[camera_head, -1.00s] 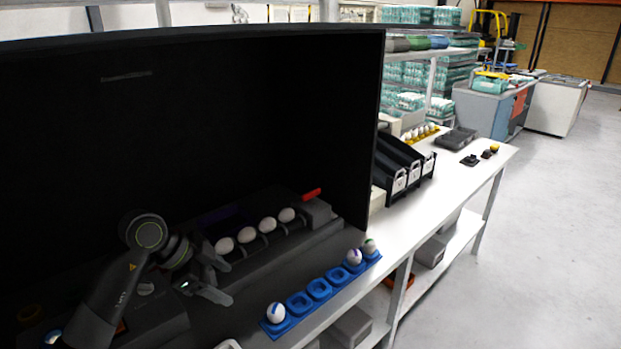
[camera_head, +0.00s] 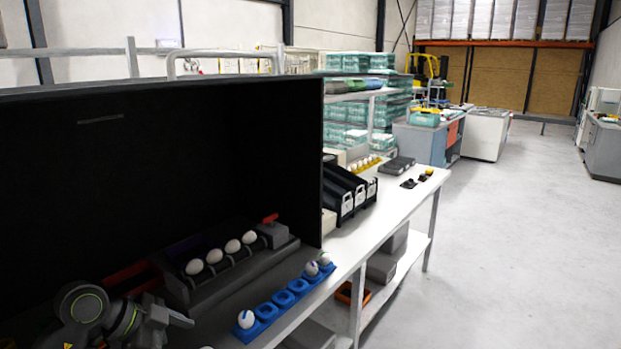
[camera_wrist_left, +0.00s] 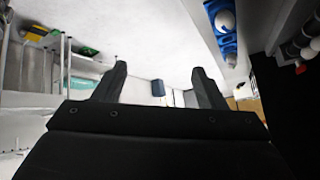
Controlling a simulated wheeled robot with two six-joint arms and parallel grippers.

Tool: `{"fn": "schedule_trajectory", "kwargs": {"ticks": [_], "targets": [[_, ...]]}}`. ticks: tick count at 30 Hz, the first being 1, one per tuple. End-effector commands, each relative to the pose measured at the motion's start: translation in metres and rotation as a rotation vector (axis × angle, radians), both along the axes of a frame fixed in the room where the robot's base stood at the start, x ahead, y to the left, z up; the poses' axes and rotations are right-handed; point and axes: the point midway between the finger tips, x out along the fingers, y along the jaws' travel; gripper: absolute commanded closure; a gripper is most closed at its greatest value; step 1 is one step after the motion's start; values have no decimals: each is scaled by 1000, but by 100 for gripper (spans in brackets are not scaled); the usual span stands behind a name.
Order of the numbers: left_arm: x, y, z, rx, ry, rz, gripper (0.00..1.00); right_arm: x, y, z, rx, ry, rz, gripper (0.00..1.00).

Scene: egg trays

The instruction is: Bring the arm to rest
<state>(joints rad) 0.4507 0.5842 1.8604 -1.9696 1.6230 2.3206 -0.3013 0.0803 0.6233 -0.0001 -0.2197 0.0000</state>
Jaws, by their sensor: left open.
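My left arm shows at the lower left of the head view. Its gripper (camera_head: 168,322) is at the bottom edge, in front of the dark booth and left of the blue egg tray (camera_head: 268,311). In the left wrist view the two fingers of this gripper (camera_wrist_left: 160,90) are spread apart with nothing between them. The blue tray holds an egg (camera_head: 246,319) at its near end and two eggs at its far end, with empty cups between. My right gripper is not in view.
A row of white eggs (camera_head: 214,256) sits on a grey rack inside the black booth (camera_head: 272,150). Black sloped bins (camera_head: 345,190) stand further along the white table (camera_head: 398,206). The floor to the right is clear.

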Motion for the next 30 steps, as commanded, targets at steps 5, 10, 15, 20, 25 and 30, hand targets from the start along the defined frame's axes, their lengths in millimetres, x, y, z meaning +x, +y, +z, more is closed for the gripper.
{"fn": "schedule_trajectory", "kwargs": {"ticks": [5, 10, 15, 20, 25, 30], "targets": [[-4, -22, 5, -100, -100, -69, 35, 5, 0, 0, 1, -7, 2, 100], [-9, -45, 17, -232, -233, -127, 35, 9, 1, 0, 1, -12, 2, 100], [-19, -68, 42, -425, -434, -155, 35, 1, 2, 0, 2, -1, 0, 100], [-30, -74, 77, -637, -676, -83, 35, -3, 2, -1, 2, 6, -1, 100], [-38, -52, 107, -800, -894, 121, 35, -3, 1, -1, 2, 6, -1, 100], [-43, -9, 116, -871, -1033, 428, 35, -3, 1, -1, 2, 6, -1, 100]]}}
